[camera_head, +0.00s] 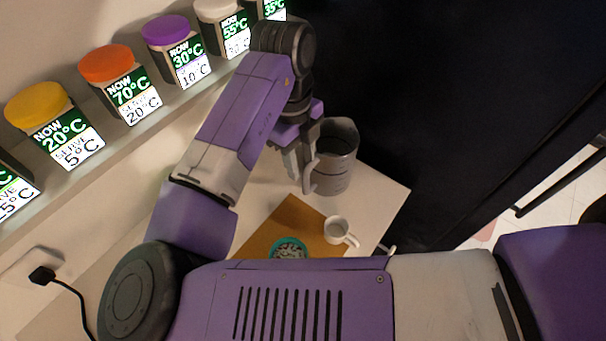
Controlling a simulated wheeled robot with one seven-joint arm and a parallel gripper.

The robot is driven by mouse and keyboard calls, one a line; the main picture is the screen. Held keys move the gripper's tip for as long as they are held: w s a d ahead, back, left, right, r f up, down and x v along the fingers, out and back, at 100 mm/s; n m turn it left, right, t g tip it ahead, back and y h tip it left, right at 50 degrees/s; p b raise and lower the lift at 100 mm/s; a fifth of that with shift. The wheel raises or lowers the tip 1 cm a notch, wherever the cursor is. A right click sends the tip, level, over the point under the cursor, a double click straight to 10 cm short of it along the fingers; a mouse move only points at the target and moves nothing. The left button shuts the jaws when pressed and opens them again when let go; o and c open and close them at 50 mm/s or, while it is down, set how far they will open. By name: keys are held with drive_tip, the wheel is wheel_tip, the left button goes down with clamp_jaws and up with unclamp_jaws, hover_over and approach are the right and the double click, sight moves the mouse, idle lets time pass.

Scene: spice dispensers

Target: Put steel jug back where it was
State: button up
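The steel jug (338,158) is grey and cylindrical, with its handle on its left side. It appears upright at the back right of the light counter, close to the dark panel. My gripper (303,180) points down at the jug's handle, with its fingers at or around it. I cannot tell whether the fingers are closed on the handle, or whether the jug's base touches the counter.
A white cup (337,230) and a teal-rimmed bowl (289,248) are on or beside a brown board (283,222). Several dispensers with coloured lids, such as an orange one (106,64), line a shelf (150,124) at upper left. A tall dark panel (440,90) bounds the right.

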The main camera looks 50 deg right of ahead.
drive_tip(key=shift+w+r, duration=0.2)
drive_tip(key=shift+r, duration=1.15)
drive_tip(key=shift+w+r, duration=0.15)
drive_tip(key=shift+r, duration=1.2)
